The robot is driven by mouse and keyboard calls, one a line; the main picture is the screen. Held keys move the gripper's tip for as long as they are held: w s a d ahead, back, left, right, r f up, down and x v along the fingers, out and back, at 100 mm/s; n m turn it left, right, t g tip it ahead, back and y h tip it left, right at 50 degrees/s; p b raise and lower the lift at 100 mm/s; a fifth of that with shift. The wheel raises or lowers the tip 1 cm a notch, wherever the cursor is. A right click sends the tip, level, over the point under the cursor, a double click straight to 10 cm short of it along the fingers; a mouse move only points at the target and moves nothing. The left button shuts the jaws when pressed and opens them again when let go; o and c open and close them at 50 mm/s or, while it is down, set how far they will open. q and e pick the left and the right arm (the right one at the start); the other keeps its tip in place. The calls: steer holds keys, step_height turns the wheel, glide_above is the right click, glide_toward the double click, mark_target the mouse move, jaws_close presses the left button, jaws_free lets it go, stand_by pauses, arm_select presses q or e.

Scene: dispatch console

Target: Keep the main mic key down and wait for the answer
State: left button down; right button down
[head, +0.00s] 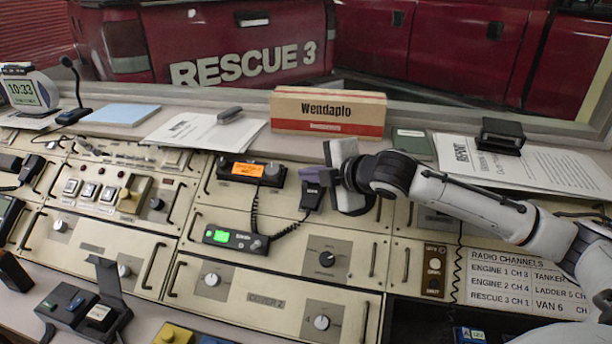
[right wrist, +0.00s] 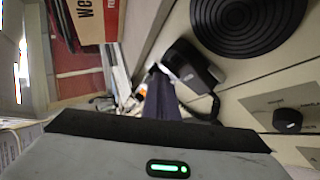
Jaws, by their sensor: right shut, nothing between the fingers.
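A black hand microphone (head: 311,197) with a coiled cord sits on the console between the two radios and my right arm. It also shows in the right wrist view (right wrist: 192,66), just past the dark fingers. My right gripper (head: 308,174) is shut and empty, its fingers over the upper part of this microphone. I cannot tell whether they touch or press its key, which is hidden. The radio with the orange display (head: 251,171) and the one with the green display (head: 235,238) are lit. A gooseneck desk microphone (head: 72,88) stands at far left. My left gripper is out of view.
A Wendaplo box (head: 328,112) stands on the ledge behind my right gripper. Papers (head: 205,131) and a black device (head: 501,136) lie on the ledge. Knobs and raised handles cover the sloping panel. A radio channels card (head: 525,283) lies below my right arm.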

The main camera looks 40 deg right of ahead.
steer(key=shift+s+a+r+p, duration=0.2)
steer(key=shift+r+p, duration=0.15)
steer(key=shift+r, duration=0.1)
steer(key=shift+s+a+r+p, duration=0.2)
steer(key=shift+a+r+p, duration=0.05)
steer(key=shift+r+p, duration=0.35)
steer(key=shift+s+a+r+p, duration=0.15)
steer(key=shift+a+r+p, duration=0.05)
steer(key=shift+r+p, duration=0.4)
steer(key=shift+s+a+r, duration=0.15)
steer(key=shift+a+r, duration=0.05)
steer(key=shift+s+a+r, duration=0.2)
steer(key=shift+r, duration=0.2)
steer(key=shift+s+a+r, duration=0.2)
steer(key=shift+r, duration=0.15)
